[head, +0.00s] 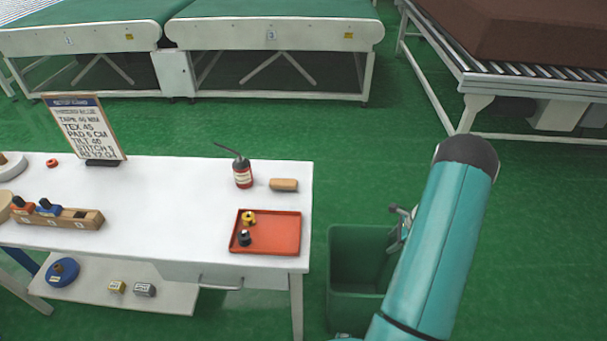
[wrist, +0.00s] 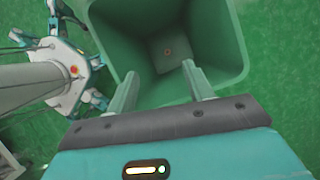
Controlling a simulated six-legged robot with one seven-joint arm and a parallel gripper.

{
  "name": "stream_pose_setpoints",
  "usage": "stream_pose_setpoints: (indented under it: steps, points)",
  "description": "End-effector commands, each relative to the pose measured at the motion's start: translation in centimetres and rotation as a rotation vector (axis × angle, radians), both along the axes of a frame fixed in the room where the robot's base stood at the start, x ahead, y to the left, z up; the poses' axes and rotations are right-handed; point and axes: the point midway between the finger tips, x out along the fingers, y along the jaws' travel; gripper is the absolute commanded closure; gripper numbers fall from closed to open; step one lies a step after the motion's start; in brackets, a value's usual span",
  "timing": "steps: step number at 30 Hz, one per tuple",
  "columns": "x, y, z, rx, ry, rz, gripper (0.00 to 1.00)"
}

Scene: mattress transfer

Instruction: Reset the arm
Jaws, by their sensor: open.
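My teal arm crosses the right side of the head view, with my gripper (head: 403,226) partly hidden behind it at the right rim of a green bin (head: 345,285). In the wrist view my gripper (wrist: 160,80) is open, its two fingers apart with nothing between them. The fingers point over the opening of the green bin (wrist: 205,25).
A white table (head: 150,215) stands left of the bin. It carries a red tray (head: 285,235) with two small items, an oil can (head: 242,172), a wooden block (head: 284,185) and a sign (head: 85,130). A roller conveyor (head: 530,83) stands at the back right. Green floor is clear between.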

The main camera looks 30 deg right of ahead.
Motion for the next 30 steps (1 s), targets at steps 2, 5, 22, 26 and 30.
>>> stream_pose_setpoints:
  steps: [2,5,22,26,30]
  points:
    - [0.0,0.0,0.0,0.0,0.0,0.0,0.48]
    - [0.3,0.2,0.6,-0.007,-0.005,0.014,0.48]
    - [7.5,12.7,22.2,-0.271,-0.162,0.69,0.48]
    - [7.5,16.9,26.9,-0.341,-0.201,0.866,0.48]
    - [6.6,21.3,31.4,-0.42,-0.242,1.051,0.48]
